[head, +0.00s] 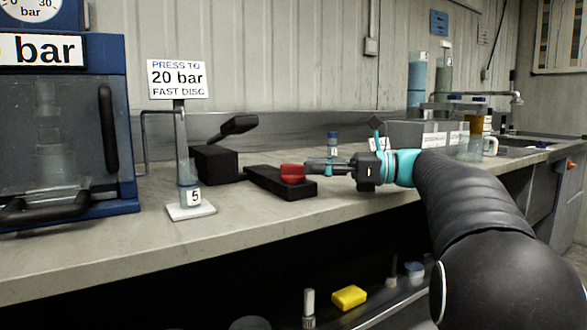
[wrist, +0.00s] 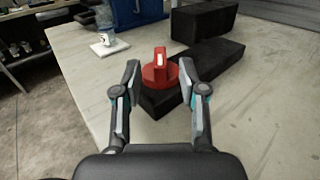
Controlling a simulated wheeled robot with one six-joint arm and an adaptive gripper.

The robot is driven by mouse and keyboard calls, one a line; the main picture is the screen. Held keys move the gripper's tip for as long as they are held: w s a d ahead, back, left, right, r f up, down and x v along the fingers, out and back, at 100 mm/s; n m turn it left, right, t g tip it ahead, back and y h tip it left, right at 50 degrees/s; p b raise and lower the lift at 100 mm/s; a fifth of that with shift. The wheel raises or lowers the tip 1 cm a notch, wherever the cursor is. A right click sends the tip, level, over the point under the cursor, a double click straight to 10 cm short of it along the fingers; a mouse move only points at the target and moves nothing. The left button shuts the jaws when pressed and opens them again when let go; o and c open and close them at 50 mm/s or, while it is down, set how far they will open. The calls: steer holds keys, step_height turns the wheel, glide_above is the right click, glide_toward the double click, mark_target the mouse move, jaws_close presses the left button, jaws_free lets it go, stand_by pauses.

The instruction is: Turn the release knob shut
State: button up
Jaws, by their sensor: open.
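The red release knob (head: 292,173) sits on top of a low black block on the bench in the head view. In the wrist view the knob (wrist: 160,72) is round with a raised grip bar and a pale mark on top. My gripper (wrist: 161,78) is open, with one finger on each side of the knob. A small gap shows between each finger and the knob, and I see no contact. In the head view my gripper (head: 318,167) reaches in from the right, level with the knob. The black block (wrist: 212,62) extends behind the knob.
A black box with a lever (head: 215,164) stands behind the knob block. A core holder marked 5 (head: 188,195) stands to the left on a white base, near a blue press cabinet (head: 128,130). Grey boxes (head: 405,134) stand behind my arm. The front bench strip is clear.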

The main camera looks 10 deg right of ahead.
mark_target(293, 165)
steer(key=shift+x, duration=2.55)
jaws_close()
